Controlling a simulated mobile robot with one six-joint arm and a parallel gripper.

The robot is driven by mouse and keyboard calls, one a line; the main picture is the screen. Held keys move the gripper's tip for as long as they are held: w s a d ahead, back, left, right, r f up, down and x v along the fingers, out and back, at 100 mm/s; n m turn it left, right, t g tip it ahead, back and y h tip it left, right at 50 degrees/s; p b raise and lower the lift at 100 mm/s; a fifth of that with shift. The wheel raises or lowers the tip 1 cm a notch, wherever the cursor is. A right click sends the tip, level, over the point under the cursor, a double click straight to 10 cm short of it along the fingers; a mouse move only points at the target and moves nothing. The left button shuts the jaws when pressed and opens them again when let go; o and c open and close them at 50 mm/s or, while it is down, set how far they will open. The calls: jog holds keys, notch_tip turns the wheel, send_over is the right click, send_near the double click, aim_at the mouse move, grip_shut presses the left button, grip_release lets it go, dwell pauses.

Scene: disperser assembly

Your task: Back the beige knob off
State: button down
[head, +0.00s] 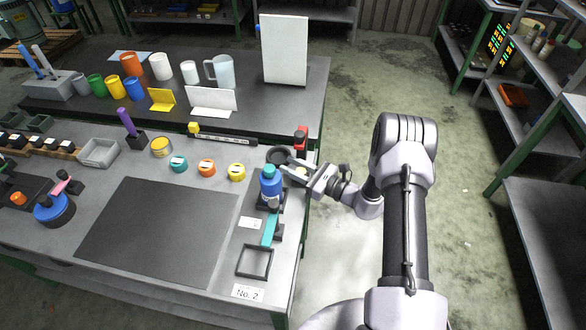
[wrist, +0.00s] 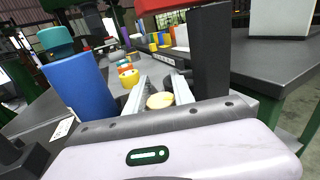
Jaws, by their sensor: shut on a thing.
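The beige knob (wrist: 160,101) shows in the wrist view as a pale round cap between my two fingers. My gripper (wrist: 161,84) is shut on it, one pale finger along each side. In the head view my gripper (head: 291,167) reaches in from the right over the right edge of the bench, beside the blue bottle. What the knob is mounted on is hidden behind the gripper body and fingers.
The blue bottle (head: 270,185) with a teal cap stands close on the left; it also shows in the wrist view (wrist: 80,88). A black post with a red top (head: 301,138) stands close behind. A teal tool (head: 270,230) lies nearer. The dark mat (head: 160,230) is bare.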

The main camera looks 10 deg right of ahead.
jog(key=n+g+y+b, duration=0.2)
jog(key=g+b, duration=0.1)
jog(key=n+g+y+b, duration=0.1)
jog(key=shift+s+a+f+n+g+b, duration=0.25)
jog(key=shift+s+n+g+b, duration=0.05)
jog(key=shift+s+g, duration=0.1)
jog(key=shift+s+a+r+n+g+y+b, duration=0.15)
jog(key=shift+n+g+y+b, duration=0.2)
jog(key=shift+n+g+b, duration=0.3)
jog(key=shift+s+n+g+y+b, duration=0.1)
jog(key=shift+n+g+y+b, duration=0.3)
jog(key=shift+g+b, duration=0.45)
jog(key=shift+r, duration=0.1)
jog(key=c, duration=1.3)
grip_release()
jog(key=shift+c, duration=0.2)
jog(key=p+v, duration=0.3)
jog(key=v, duration=1.4)
jog(key=shift+d, duration=0.25)
